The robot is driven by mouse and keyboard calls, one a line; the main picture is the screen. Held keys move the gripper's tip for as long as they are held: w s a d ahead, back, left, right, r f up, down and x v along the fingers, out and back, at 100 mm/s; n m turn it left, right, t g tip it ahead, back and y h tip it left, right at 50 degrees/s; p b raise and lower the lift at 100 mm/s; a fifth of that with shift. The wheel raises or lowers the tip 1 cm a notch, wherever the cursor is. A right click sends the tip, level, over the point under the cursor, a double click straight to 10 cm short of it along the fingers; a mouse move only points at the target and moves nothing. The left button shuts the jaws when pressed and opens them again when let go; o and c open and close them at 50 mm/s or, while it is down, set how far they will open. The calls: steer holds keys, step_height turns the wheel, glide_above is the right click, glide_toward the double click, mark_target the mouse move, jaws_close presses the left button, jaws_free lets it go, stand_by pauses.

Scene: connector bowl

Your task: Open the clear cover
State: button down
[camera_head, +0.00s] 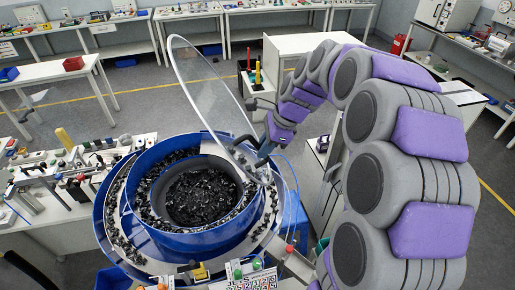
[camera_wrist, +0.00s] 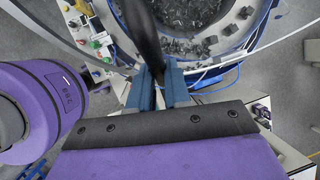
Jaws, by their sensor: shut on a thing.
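The clear cover (camera_head: 214,92) is a round transparent lid with a pale rim. It stands steeply tilted up over the right side of the blue bowl (camera_head: 140,222), and the bowl's top is largely uncovered. My gripper (camera_head: 260,156) is at the cover's lower right part, above the bowl's right edge. In the wrist view, the blue fingers of my gripper (camera_wrist: 153,85) are shut on a dark handle (camera_wrist: 143,38) of the cover. The exact contact is partly hidden between the fingers. Part of the cover's curved rim also crosses the wrist view.
Black connectors (camera_head: 195,192) fill the bowl and lie on its outer track. A workbench with small parts (camera_head: 75,170) stands at the left. A white cabinet (camera_head: 290,45) stands behind the cover. Open floor (camera_head: 140,105) lies at the back left.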

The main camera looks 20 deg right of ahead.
mark_target(250, 160)
steer(key=shift+d+f, duration=0.3)
steer(key=shift+d, duration=0.1)
steer(key=a, duration=0.4)
steer(key=shift+w+a+r, duration=0.2)
steer(key=shift+w+a, duration=0.05)
steer(key=shift+a, duration=0.15)
steer(key=shift+d+r, duration=0.1)
steer(key=shift+d, duration=0.5)
steer(key=shift+s+d, duration=0.2)
steer(key=shift+d, duration=0.35)
steer(key=shift+a, duration=0.1)
steer(key=shift+a, duration=0.15)
steer(key=shift+d, duration=0.2)
